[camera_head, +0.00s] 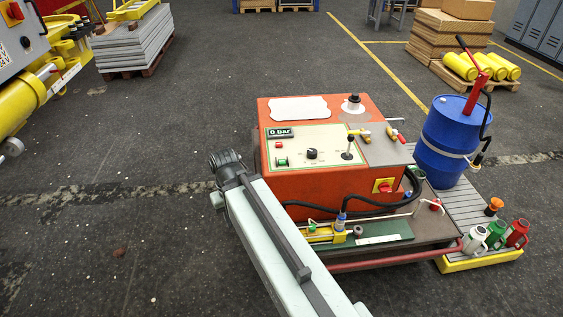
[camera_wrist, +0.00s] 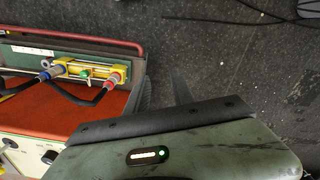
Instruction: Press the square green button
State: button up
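The square green button (camera_head: 282,161) is on the pale control panel (camera_head: 325,140) on top of the orange machine (camera_head: 300,183). It sits at the panel's lower left, below a red button (camera_head: 278,144). My gripper (camera_head: 227,163) is dark and hangs just left of the machine, apart from the button. In the wrist view, dark finger-like parts (camera_wrist: 164,90) show beyond the wrist housing. Their opening is not clear. In that view only a corner of the panel (camera_wrist: 22,152) shows at lower left, and I cannot make out the square green button there.
A black knob (camera_head: 312,153) and a lever (camera_head: 348,146) stand right of the button. A "0 bar" display (camera_head: 280,132) is above it. A yellow fixture (camera_wrist: 95,70) with hoses lies on the machine's low bench. A blue drum (camera_head: 447,140) stands right.

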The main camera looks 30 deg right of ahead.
grip_shut()
dwell(1.5)
